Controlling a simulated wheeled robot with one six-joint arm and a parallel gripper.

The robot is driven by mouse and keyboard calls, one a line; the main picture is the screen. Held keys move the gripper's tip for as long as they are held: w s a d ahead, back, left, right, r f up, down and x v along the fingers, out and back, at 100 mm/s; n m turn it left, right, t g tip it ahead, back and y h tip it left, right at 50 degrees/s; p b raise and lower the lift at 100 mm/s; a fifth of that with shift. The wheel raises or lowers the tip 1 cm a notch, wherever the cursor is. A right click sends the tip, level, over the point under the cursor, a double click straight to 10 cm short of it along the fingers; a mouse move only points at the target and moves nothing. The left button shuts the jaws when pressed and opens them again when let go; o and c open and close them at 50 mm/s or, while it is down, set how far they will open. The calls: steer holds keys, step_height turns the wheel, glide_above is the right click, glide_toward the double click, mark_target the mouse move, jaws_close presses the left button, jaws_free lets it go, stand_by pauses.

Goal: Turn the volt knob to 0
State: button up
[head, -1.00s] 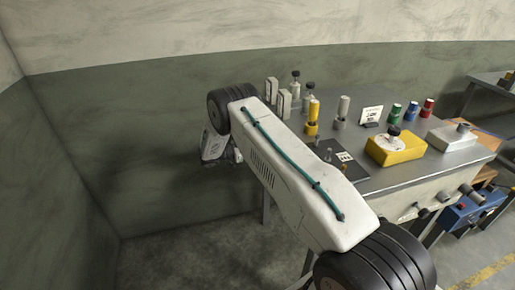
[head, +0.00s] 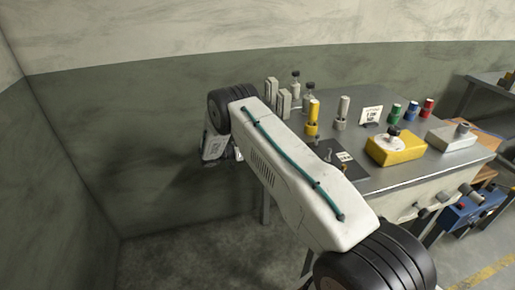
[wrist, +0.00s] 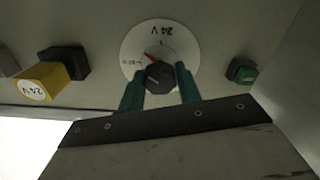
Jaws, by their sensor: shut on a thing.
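The volt knob is a dark round knob (wrist: 160,76) on a white round dial (wrist: 150,42) marked "24V", set in a pale panel, in the wrist view. A red pointer mark shows at the knob's upper left edge. My gripper (wrist: 160,88) has its two green fingers on either side of the knob and is shut on it. The dial's lower part is hidden behind the knob and fingers.
In the wrist view a yellow block (wrist: 42,80) labelled "24V" sticks out left of the dial, and a green button (wrist: 242,71) sits to its right. In the head view a metal bench (head: 400,178) carries a yellow box (head: 396,150), bottles and coloured cylinders.

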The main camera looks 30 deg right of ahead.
steer(key=n, duration=1.2)
steer(key=shift+n, duration=0.3)
steer(key=n, duration=1.2)
steer(key=shift+f, duration=0.1)
steer(key=shift+n, duration=0.3)
steer(key=o, duration=1)
steer(key=shift+c, duration=0.2)
steer(key=shift+w+a, duration=0.1)
steer(key=shift+a, duration=0.05)
steer(key=v, duration=0.7)
steer(key=shift+a, duration=0.3)
